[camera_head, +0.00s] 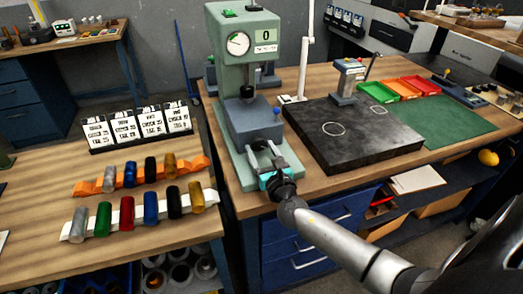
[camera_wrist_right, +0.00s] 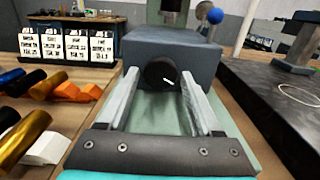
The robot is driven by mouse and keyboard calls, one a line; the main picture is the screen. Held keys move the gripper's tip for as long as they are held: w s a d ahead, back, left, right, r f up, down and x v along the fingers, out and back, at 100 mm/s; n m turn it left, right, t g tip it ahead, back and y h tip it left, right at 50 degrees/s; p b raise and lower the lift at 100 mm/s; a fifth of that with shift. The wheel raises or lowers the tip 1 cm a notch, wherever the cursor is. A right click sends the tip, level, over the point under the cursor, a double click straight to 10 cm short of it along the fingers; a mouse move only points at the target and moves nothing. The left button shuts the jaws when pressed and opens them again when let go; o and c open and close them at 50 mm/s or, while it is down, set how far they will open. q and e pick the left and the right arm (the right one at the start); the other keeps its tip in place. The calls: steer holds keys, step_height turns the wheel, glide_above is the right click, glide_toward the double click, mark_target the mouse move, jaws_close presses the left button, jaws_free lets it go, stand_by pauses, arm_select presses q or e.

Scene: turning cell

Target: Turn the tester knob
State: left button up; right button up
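The tester (camera_head: 228,72) is a pale green machine with a round dial and a grey block (camera_head: 250,121) at its lower front. In the right wrist view, the tester knob (camera_wrist_right: 160,74) is a round black knob with a short white mark, on the front face of the grey block (camera_wrist_right: 172,50). My right gripper (camera_head: 266,148) is in front of the block. In the right wrist view its two fingers (camera_wrist_right: 160,95) are spread, one on each side of the knob, with a visible gap on both sides. My left gripper is not in view.
A blue ball-ended lever (camera_wrist_right: 215,16) rises at the block's right. A dark slab (camera_head: 350,140) lies right of the tester. Coloured cylinders on an orange rack (camera_head: 192,166) and a white rack (camera_head: 126,223) lie left, before several label cards (camera_head: 124,126).

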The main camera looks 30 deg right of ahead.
jaws_close()
steer(key=shift+f+m+b, duration=0.15)
steer(key=shift+m+b, duration=0.55)
steer(key=shift+m, duration=1)
steer(key=shift+o, duration=1.6)
jaws_free()
steer(key=b+v, duration=0.1)
steer(key=v, duration=1.4)
steer(key=shift+s, duration=0.2)
